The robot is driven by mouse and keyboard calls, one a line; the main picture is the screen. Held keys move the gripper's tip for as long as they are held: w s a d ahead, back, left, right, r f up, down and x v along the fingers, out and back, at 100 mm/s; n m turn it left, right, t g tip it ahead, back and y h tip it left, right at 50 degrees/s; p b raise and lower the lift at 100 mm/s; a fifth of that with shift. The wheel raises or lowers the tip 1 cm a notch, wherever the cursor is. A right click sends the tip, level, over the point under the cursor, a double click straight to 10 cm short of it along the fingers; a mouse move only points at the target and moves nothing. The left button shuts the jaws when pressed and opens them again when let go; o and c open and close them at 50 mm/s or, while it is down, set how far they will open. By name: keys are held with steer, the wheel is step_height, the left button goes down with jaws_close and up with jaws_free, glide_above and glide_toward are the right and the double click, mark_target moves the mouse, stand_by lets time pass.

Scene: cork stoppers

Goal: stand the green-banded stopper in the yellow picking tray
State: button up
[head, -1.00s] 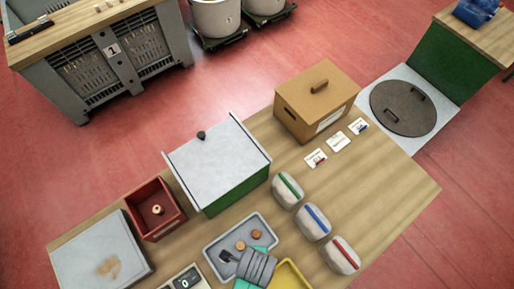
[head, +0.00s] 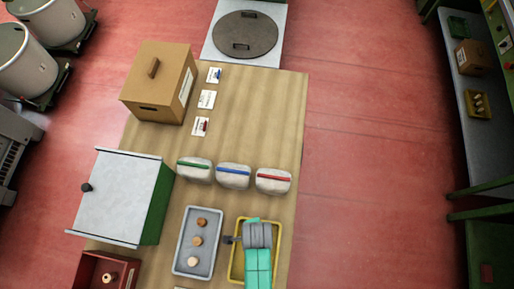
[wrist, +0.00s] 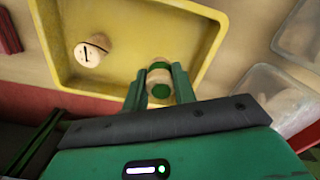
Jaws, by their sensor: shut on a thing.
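My gripper (wrist: 159,84) is shut on the green-banded stopper (wrist: 158,76), a pale cork with green on it, between its two green fingers. The yellow picking tray (wrist: 120,30) lies beneath them in the wrist view. I cannot tell whether the held stopper touches the tray floor. Another cork stopper (wrist: 91,51) with a dark line on its end is in the tray, left of my fingers. In the head view my gripper covers much of the yellow tray (head: 234,268), and the held stopper is hidden.
A grey tray (head: 180,258) with three stoppers stands left of the yellow one. Three pale pouches with green (head: 194,169), blue (head: 233,176) and red (head: 273,181) stripes lie behind. A green-sided cabinet (head: 120,195) and red box (head: 92,272) are at left.

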steer(key=shift+f, duration=1.65)
steer(key=shift+f, duration=0.1)
steer(key=o, duration=0.9)
step_height(320, 180, up, 12)
steer(key=shift+r+p, duration=0.1)
steer(key=shift+p, duration=0.35)
